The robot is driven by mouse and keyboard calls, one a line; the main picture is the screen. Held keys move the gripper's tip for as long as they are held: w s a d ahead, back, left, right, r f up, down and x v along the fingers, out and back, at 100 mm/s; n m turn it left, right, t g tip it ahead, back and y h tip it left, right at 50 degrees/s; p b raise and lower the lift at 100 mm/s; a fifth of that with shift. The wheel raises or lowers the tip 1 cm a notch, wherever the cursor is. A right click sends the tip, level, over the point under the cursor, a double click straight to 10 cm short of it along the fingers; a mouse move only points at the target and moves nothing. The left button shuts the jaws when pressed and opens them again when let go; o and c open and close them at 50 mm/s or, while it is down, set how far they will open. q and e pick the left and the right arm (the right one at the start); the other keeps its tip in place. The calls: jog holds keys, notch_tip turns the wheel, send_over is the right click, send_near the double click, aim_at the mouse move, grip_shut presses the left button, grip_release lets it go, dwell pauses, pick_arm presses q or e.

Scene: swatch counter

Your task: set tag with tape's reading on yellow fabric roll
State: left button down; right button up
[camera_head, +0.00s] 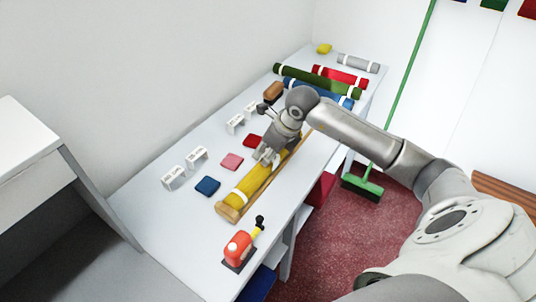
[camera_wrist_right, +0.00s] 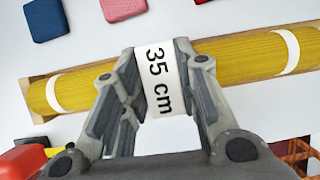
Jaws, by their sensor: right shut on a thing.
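A yellow fabric roll (camera_head: 246,187) with white bands lies in a wooden cradle (camera_head: 227,213) along the front of the counter. In the right wrist view the yellow roll (camera_wrist_right: 222,60) spans the picture. My right gripper (camera_head: 267,157) is over the roll. It is shut on a white tag (camera_wrist_right: 157,80) reading "35 cm", which overlaps the roll in the wrist view; whether they touch I cannot tell. A red and black device (camera_head: 238,248) with a yellow part, perhaps the tape, stands at the counter's near end. Its reading is not visible. My left gripper is not in view.
Several white tags (camera_head: 196,156) stand along the counter's back. Blue (camera_head: 207,186), pink (camera_head: 232,161) and red swatches lie between them and the roll. Green (camera_head: 318,80), blue and red rolls lie at the far end. A green broom (camera_head: 362,186) stands beside the counter.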

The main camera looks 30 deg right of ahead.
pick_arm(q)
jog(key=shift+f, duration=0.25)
pick_arm(e)
jog(key=f, duration=0.1)
jog(key=s+f, duration=0.1)
jog(key=shift+s+a+f+g, duration=0.1)
jog(key=shift+a+f+g, duration=0.1)
jog(key=shift+f+g, duration=0.2)
jog(key=o, duration=0.6)
jog(key=shift+o, duration=2.1)
jog(key=shift+w+f, duration=0.25)
jog(key=shift+w, duration=0.1)
jog(key=shift+w+d+f, duration=0.1)
jog(key=shift+w+f, duration=0.05)
jog(key=shift+w, duration=0.1)
jog(key=shift+s+r, duration=0.1)
jog(key=shift+r, duration=0.1)
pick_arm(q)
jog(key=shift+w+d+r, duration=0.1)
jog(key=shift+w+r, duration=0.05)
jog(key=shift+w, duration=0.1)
pick_arm(e)
jog(key=v, duration=1.2)
jog(key=shift+w+r, duration=0.3)
jog(key=shift+r, duration=0.05)
